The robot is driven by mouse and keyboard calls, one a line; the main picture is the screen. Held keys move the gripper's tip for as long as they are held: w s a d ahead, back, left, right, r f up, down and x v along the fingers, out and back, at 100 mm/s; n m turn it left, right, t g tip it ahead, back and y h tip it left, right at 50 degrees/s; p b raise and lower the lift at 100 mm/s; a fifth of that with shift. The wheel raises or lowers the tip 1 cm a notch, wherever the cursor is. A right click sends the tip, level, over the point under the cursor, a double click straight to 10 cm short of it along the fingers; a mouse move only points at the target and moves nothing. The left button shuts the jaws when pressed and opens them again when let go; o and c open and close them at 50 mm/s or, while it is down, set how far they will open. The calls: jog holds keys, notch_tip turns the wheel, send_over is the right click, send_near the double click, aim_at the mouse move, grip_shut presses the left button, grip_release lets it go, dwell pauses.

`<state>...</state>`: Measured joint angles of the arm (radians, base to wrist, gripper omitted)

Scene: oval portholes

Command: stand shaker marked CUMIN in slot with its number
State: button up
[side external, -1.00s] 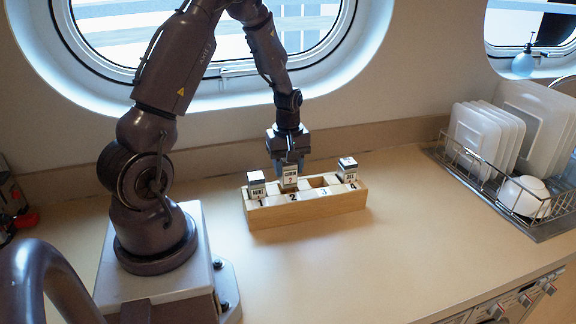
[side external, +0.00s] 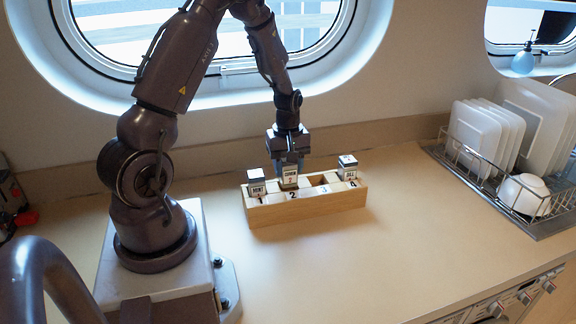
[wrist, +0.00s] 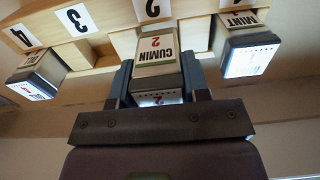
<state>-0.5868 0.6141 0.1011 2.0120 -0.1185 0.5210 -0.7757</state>
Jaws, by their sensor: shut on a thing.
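The wooden rack (side external: 310,207) has slots numbered 1 to 4. The shaker marked CUMIN (side external: 290,176), with a red 2 on its label, is upright at slot 2, its lower end at or in the slot; how deep it sits I cannot tell. It also shows in the wrist view (wrist: 158,52), label upside down, by the rack's number 2. My gripper (side external: 289,165) is shut on its upper part from above. In the wrist view the fingers (wrist: 157,85) are on both sides of it.
A shaker marked MINT (side external: 256,184) stands in slot 1, close beside my gripper. Another shaker (side external: 347,167) stands in slot 4. Slot 3 (side external: 318,181) is empty. A dish rack (side external: 500,190) with plates is at the right. The counter in front is clear.

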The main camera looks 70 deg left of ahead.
aim_at(288, 176)
jog(key=shift+f, duration=1.6)
dwell(0.7)
jog(key=o, duration=1.4)
jog(key=shift+r, duration=3.5)
